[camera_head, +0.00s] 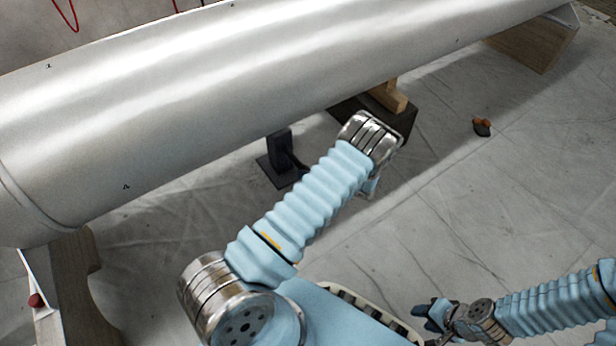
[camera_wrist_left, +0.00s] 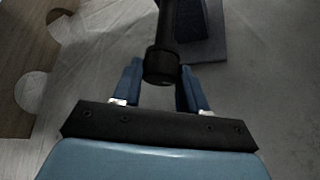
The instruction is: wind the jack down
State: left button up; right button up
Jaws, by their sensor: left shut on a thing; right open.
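The jack (camera_head: 280,146) is a dark post on a flat dark base plate under the big silver cylinder (camera_head: 230,85). A dark crank handle reaches from it toward my left arm. In the left wrist view the round, knobbed end of the handle (camera_wrist_left: 180,22) lies between the two blue fingers of my left gripper (camera_wrist_left: 161,72), which is shut on it. The jack's base plate (camera_wrist_left: 211,45) shows behind it. In the head view my left gripper is hidden behind its own wrist. My right gripper (camera_head: 430,312) is open and empty at the lower right, away from the jack.
Wooden cradles stand under the cylinder at lower left (camera_head: 78,290) and far right (camera_head: 535,42). A dark plate (camera_head: 402,121) with a wooden block (camera_head: 388,96) lies beyond my left wrist. A small orange and dark thing (camera_head: 482,126) sits on the sheet. The floor at right is clear.

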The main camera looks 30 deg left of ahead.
pick_arm(q)
jog(key=shift+r, duration=0.15)
jog(key=shift+c, duration=0.2)
jog(key=shift+n+t+h+p, duration=0.4)
jog(key=shift+n+t+p, duration=0.1)
jog(key=shift+n+t, duration=0.3)
jog(key=shift+t, duration=0.1)
jog(key=shift+s+f+n+t+h, duration=0.1)
jog(key=shift+f+n+t+h, duration=0.2)
jog(key=shift+t+h, duration=0.1)
jog(key=n+t+b, duration=0.1)
jog(key=n+t+h+b, duration=0.1)
jog(key=n+t+b, duration=0.2)
jog(key=b, duration=0.1)
jog(key=shift+s+a+t+h, duration=0.2)
jog(key=shift+s+t+h, duration=0.1)
jog(key=shift+s+h, duration=0.1)
jog(key=shift+w+d+r+n+t, duration=0.1)
jog(key=shift+w+n+t, duration=0.05)
jog(key=shift+n+t, duration=0.5)
jog(key=o, duration=0.9)
jog(key=shift+o, duration=0.2)
